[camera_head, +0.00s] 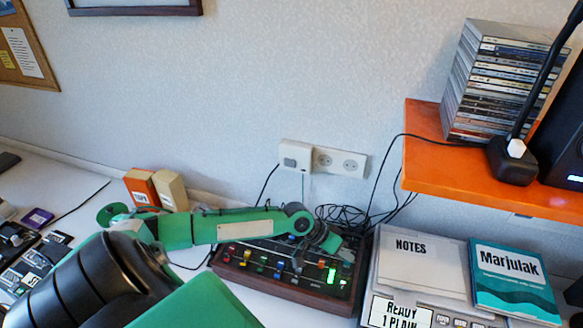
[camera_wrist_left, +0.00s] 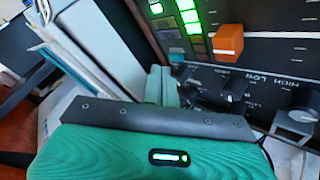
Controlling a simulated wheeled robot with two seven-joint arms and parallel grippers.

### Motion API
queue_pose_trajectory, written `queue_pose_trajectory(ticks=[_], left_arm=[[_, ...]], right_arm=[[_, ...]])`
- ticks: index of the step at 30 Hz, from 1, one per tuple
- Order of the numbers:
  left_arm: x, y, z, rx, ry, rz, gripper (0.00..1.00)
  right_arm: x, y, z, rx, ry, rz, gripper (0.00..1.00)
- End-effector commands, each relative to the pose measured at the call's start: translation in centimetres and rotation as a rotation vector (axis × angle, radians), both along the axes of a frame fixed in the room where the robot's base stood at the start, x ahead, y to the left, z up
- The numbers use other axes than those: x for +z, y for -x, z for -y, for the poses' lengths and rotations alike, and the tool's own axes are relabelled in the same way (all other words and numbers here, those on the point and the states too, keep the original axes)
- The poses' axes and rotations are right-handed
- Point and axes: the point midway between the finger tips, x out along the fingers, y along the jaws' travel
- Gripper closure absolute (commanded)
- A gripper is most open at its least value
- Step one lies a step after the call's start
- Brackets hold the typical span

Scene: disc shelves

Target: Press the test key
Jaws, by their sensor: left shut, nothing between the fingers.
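A pale grey machine (camera_head: 450,308) stands at the lower right with a display (camera_head: 394,313) reading "READY 1 PLAIN". A row of small keys (camera_head: 459,321) lies right of the display at the picture's bottom edge; I cannot make out which is the test key. My left gripper (camera_head: 338,246) is shut and empty, above the right end of a mixer, left of the machine. In the left wrist view its fingertips (camera_wrist_left: 164,86) show close to the mixer's panel, with no clear contact. My right gripper is not in view.
The mixer (camera_head: 258,284) has coloured faders and a lit green meter. Loose black cables (camera_head: 345,214) lie behind. An orange shelf (camera_head: 425,150) overhangs the right side, bearing discs (camera_head: 500,80).

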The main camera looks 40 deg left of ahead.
Motion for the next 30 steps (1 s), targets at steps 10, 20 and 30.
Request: queue_pose_trajectory(ticks=[10, 20, 30], left_arm=[[-0.13, 0.0, 0.0, 0.0, 0.0, 0.0, 1.0], [-0.88, -0.01, 0.03, 0.0, 0.001, 0.001, 1.0], [-0.98, 0.01, 0.0, 0.0, 0.0, 0.0, 1.0]], right_arm=[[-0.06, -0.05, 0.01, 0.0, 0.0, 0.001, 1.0], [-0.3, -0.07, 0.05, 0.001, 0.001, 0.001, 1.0], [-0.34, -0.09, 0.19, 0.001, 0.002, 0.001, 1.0]])
